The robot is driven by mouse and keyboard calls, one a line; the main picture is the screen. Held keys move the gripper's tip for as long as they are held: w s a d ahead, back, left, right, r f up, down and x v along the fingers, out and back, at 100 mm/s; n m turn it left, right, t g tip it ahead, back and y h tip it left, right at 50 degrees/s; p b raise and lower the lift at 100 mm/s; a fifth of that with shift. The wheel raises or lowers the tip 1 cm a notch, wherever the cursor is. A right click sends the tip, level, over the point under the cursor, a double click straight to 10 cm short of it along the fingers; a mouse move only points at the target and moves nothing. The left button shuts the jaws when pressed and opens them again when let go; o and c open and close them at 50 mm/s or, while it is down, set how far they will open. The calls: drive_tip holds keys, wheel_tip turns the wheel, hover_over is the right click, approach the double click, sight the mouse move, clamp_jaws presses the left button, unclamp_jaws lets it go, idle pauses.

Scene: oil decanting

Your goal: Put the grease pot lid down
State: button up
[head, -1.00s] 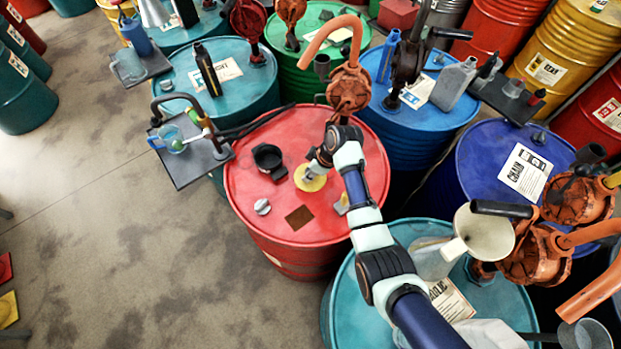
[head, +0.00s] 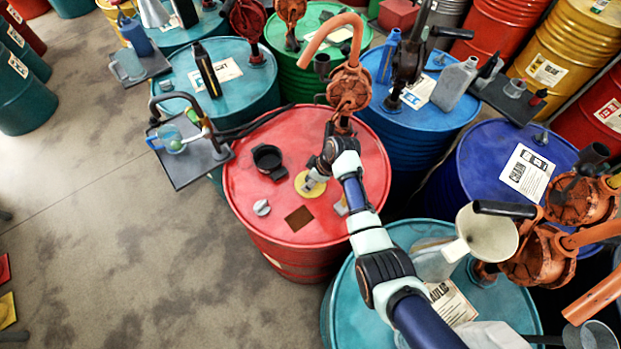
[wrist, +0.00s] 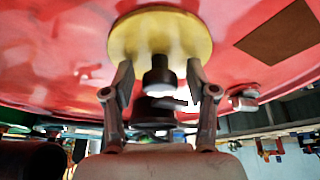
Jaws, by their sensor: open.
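The grease pot lid is a yellow disc (head: 303,190) with a dark knob. It lies on the red drum top (head: 345,215), right of the pump-side edge of the black pot. In the wrist view the yellow lid (wrist: 125,38) is at the top, and its dark knob (wrist: 158,75) stands between my fingers. My gripper (head: 315,180) is over the lid and hides part of it. In the wrist view my gripper (wrist: 158,72) is open, with a visible gap between the knob and each finger. The black open grease pot (head: 268,159) stands left of the lid.
A grey cap (head: 262,208) and a brown square (head: 299,218) lie on the drum top near the lid. An orange hand pump (head: 349,88) rises at the drum's back. A dark side tray (head: 190,168) is at the left.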

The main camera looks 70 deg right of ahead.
drive_tip(key=shift+r, duration=0.1)
drive_tip(key=shift+s+r, duration=0.1)
drive_tip(key=shift+r, duration=0.25)
drive_tip(key=p+v, duration=0.2)
drive_tip(key=v, duration=0.9)
drive_tip(key=shift+r, duration=0.2)
drive_tip(key=w+a+r+t+h, duration=0.1)
drive_tip(key=w+a+r, duration=0.35)
drive_tip(key=a, duration=0.45)
drive_tip(key=w+a+r+t, duration=0.25)
drive_tip(key=w+a, duration=0.25)
drive_tip(key=a, duration=0.5)
drive_tip(key=w+a+r+t+h, duration=0.1)
drive_tip(key=w+a+r, duration=0.35)
drive_tip(key=a, duration=0.45)
drive_tip(key=s+a+r+t+y, duration=0.1)
drive_tip(key=a+r+t, duration=0.1)
drive_tip(key=a+r, duration=0.2)
drive_tip(key=s+a+r+t+y, duration=0.1)
drive_tip(key=a+r, duration=0.4)
drive_tip(key=a, duration=0.6)
drive_tip(key=shift+s+t, duration=0.35)
drive_tip(key=shift+s, duration=0.4)
